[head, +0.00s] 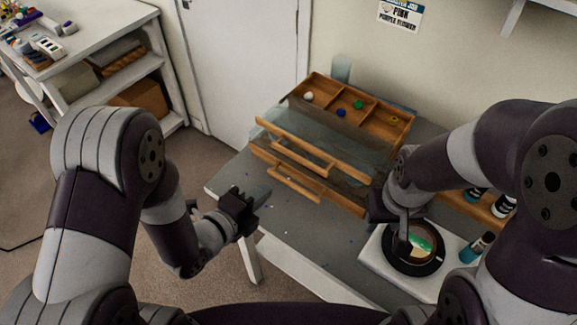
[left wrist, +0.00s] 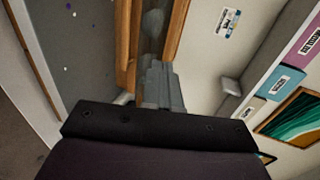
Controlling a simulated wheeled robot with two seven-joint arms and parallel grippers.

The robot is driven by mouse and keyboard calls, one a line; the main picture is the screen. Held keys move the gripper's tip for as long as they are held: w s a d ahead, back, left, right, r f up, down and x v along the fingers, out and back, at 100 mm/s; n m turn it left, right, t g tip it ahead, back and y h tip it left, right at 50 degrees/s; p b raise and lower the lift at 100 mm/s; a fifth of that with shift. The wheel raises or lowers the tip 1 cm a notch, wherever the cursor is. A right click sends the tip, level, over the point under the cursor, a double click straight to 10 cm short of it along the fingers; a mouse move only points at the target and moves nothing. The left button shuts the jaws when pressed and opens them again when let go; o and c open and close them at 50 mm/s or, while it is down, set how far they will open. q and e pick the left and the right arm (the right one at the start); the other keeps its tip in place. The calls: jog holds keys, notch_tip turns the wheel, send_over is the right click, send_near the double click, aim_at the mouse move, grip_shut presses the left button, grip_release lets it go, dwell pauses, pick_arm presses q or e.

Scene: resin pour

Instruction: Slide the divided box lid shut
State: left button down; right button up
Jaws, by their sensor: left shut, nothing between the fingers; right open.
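The divided wooden box (head: 362,98) stands on the grey table. Its back compartments are uncovered and hold small white, blue, green and yellow pieces. The clear lid (head: 318,132), with a wooden bar (head: 312,147) along its near edge, covers the nearer part of the box. My left gripper (head: 262,191) is shut and empty, left of the box's near side and apart from it in the head view. Its closed fingers (left wrist: 160,88) show in the left wrist view, with wooden strips behind them. My right gripper (head: 403,243) is open above a round black dish (head: 413,262).
The dish, with green and pale contents, rests on a white board (head: 372,262) at the right. A wall is behind the table. The table's near left part is clear except for small specks.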

aim_at(328, 129)
pick_arm(q)
jog(key=r+p+x, duration=0.1)
jog(key=p+x, duration=0.1)
jog(key=x, duration=0.8)
jog(key=shift+w+d, duration=0.25)
jog(key=shift+w, duration=0.05)
pick_arm(e)
notch_tip(328, 129, up, 2)
jog(key=shift+r, duration=0.2)
pick_arm(q)
jog(key=w+d+b, duration=0.2)
jog(key=w, duration=0.1)
jog(key=w+d+b, duration=0.2)
jog(key=w+d, duration=0.1)
jog(key=w, duration=0.1)
jog(key=w+d+b, duration=0.2)
jog(key=w, duration=0.1)
jog(key=shift+w+d+f+b, duration=0.3)
jog(key=shift+w+d+b, duration=0.05)
jog(key=shift+w+d, duration=0.05)
pick_arm(e)
notch_tip(328, 129, down, 7)
jog(key=shift+r, duration=0.1)
pick_arm(q)
jog(key=shift+w+d+r, duration=0.15)
jog(key=shift+w+d, duration=0.05)
jog(key=shift+w, duration=0.05)
jog(key=shift+r, duration=0.25)
pick_arm(e)
jog(key=shift+s, duration=0.15)
